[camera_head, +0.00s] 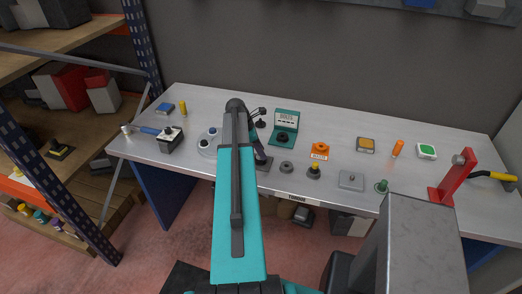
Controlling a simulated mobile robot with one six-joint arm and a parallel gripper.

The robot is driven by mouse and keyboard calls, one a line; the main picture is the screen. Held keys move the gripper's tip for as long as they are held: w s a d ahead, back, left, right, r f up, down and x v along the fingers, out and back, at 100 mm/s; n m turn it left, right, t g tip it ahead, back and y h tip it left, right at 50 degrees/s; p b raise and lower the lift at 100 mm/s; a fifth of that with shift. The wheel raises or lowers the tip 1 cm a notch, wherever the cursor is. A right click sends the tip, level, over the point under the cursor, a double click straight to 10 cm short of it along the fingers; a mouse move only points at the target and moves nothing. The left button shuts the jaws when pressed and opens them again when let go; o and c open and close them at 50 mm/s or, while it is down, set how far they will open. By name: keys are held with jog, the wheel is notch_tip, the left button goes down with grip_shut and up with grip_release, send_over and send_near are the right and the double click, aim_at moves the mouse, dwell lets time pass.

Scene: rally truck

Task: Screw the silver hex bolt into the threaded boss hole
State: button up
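My teal and black arm reaches from the bottom edge up over the workbench (332,131). A dark part at its right side, probably my gripper (263,163), is low over the bench and partly hidden by the arm; its fingers cannot be made out. A red upright bracket (455,183) at the right carries a round silver-grey piece (458,159) near its top. A grey square plate (351,180) with a small raised knob lies near the front edge. A grey ring-like piece (287,168) lies right of the dark part. I cannot tell which piece is the hex bolt or the boss hole.
Shelving (100,130) stands left of the bench.

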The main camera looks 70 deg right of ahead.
jog(key=shift+n+h, duration=0.3)
jog(key=shift+n, duration=0.5)
jog(key=shift+t, duration=0.3)
jog(key=shift+n, duration=0.9)
jog(key=shift+n+t+h, duration=0.3)
jog(key=shift+n+t, duration=0.1)
jog(key=shift+n, duration=0.4)
